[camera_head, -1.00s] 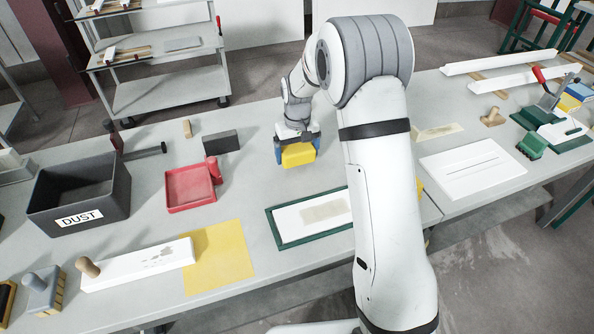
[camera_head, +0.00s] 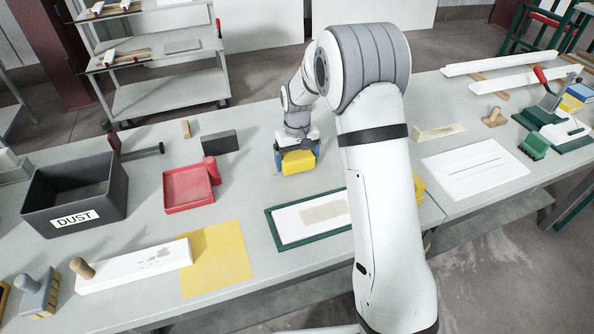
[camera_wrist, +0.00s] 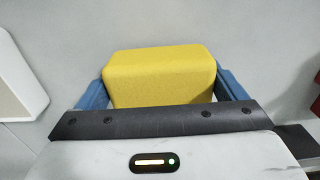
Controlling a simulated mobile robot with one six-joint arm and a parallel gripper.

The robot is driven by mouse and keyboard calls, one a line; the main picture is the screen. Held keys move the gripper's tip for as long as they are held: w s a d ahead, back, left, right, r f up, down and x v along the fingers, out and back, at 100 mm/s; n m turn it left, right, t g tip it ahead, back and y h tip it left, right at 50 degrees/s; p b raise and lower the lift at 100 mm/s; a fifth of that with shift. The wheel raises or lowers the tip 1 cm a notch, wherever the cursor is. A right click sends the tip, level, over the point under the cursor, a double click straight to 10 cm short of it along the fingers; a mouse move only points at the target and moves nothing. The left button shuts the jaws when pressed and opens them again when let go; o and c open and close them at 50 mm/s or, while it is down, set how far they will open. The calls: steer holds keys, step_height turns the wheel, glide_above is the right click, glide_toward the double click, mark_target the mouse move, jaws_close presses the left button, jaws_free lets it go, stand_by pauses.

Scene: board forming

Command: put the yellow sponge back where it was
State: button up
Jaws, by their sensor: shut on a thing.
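The yellow sponge (camera_head: 298,162) is held between the blue fingers of my gripper (camera_head: 297,158), over the back middle of the grey table. My gripper is shut on it. In the wrist view the sponge (camera_wrist: 160,78) sits level between the two blue fingers (camera_wrist: 162,90), with grey table surface behind it. The sponge is at or just above the tabletop; I cannot tell whether its underside touches.
A green-framed white board (camera_head: 285,241) lies in front of the sponge. A red dustpan (camera_head: 187,190), a dark block (camera_head: 219,143) and a black DUST bin (camera_head: 112,205) stand to the left. The table around the sponge is clear.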

steer(key=shift+f, duration=0.5)
steer(key=o, duration=0.7)
step_height(320, 180, up, 7)
steer(key=shift+f+b, duration=0.1)
steer(key=shift+b, duration=0.55)
steer(key=shift+r, duration=0.5)
